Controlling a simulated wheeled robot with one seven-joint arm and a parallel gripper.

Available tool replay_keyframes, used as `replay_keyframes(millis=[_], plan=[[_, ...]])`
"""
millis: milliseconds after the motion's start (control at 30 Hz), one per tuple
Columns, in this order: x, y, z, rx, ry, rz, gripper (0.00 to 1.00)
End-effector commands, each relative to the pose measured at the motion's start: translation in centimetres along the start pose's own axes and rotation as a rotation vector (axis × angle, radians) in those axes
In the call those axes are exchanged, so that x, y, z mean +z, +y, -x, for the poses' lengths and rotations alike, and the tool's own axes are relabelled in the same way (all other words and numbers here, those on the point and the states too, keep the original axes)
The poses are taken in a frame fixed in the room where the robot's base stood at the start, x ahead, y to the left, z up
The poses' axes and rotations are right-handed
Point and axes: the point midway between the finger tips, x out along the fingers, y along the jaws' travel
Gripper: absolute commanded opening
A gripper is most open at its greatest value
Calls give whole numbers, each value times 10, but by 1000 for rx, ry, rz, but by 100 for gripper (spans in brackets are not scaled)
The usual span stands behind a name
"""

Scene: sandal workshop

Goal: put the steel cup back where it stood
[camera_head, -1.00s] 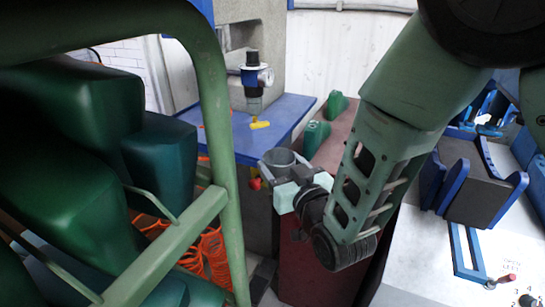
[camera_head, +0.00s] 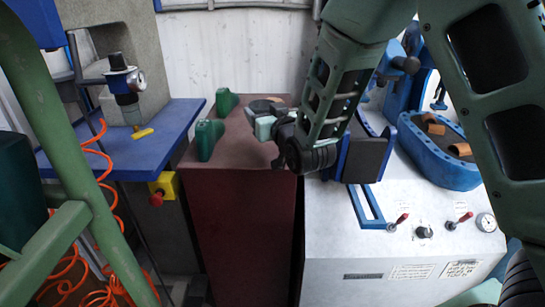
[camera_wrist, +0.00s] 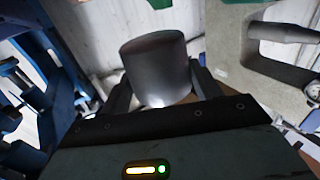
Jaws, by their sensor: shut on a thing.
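The steel cup (camera_wrist: 155,65) is grey and smooth, and sits between the two dark fingers of my gripper (camera_wrist: 158,88) in the wrist view. My gripper is shut on it. In the head view my gripper (camera_head: 266,117) is at the back right of the dark red cabinet top (camera_head: 232,145). The cup is mostly hidden there by the gripper, and I cannot tell whether it touches the cabinet top.
Two green shoe lasts (camera_head: 208,138) stand on the cabinet top, left of my gripper. A blue table (camera_head: 85,145) with a pressure regulator (camera_head: 123,80) is further left. A white machine (camera_head: 400,250) with levers stands to the right. A green rack post (camera_head: 75,170) is at the near left.

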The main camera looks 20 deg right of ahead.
Motion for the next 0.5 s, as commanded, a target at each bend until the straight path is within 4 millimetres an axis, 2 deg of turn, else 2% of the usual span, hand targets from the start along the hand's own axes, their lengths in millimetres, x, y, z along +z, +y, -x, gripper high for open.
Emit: replay_keyframes(millis=[33,167,400,500], plan=[[-1,12,-3,20,1,-1,36],[-1,28,-6,45,-2,0,36],[39,31,-6,50,-7,2,36],[50,31,-6,50,-4,2,36]])
